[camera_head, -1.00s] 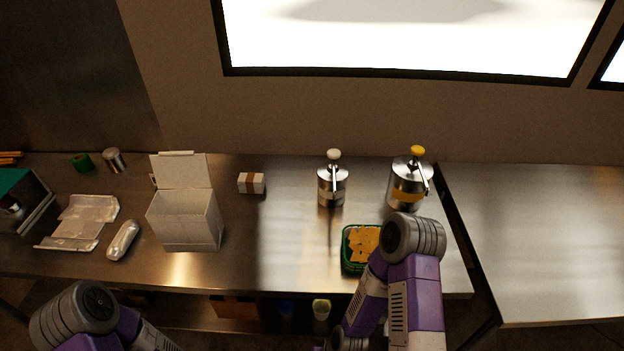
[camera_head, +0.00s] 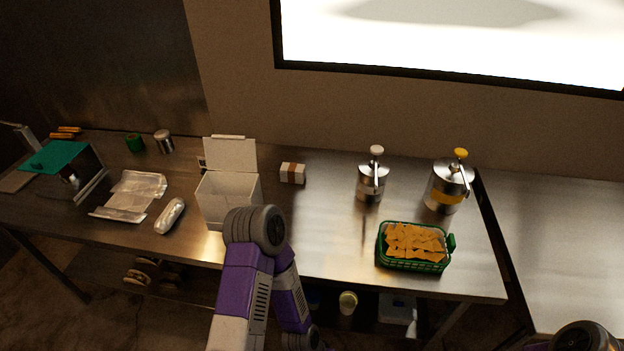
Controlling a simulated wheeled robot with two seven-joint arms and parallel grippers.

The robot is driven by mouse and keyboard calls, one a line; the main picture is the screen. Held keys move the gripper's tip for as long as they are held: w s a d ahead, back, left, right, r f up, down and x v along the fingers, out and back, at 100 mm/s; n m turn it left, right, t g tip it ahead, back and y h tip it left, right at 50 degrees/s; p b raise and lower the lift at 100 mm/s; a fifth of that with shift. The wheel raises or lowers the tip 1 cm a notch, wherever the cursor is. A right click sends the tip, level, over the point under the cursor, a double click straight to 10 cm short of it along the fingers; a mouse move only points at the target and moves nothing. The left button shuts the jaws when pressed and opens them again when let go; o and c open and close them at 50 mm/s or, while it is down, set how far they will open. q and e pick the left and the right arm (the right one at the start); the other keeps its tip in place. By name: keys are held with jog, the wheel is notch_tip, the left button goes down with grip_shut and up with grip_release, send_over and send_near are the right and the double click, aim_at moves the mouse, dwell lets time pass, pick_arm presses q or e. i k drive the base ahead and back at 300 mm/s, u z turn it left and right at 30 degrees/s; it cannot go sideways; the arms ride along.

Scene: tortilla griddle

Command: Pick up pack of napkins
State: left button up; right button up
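The pack of napkins (camera_head: 292,173), as I take it, is a small white block with a brown band. It lies on the steel table (camera_head: 325,235) toward the back, right of the open white box and left of the smaller metal dispenser. Nothing touches it. My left arm reaches up in front of the white box, bent at the elbow, but its gripper is out of view. Only a rounded piece of my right arm shows at the bottom right corner, and its gripper is out of view too.
An open white box (camera_head: 222,197) stands left of the napkins. Two metal dispensers (camera_head: 370,183) (camera_head: 442,190) stand to the right. A green basket of chips (camera_head: 413,265) is at the front right. A foil sheet (camera_head: 133,195) and wrapped roll (camera_head: 170,215) lie left. Table before the napkins is clear.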

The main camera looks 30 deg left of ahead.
aim_at(294, 173)
jog(key=k, duration=0.55)
jog(key=u, duration=0.9)
jog(key=i, duration=1)
jog(key=k, duration=0.5)
jog(key=u, duration=3.05)
jog(key=k, duration=1)
jog(key=z, duration=1.7)
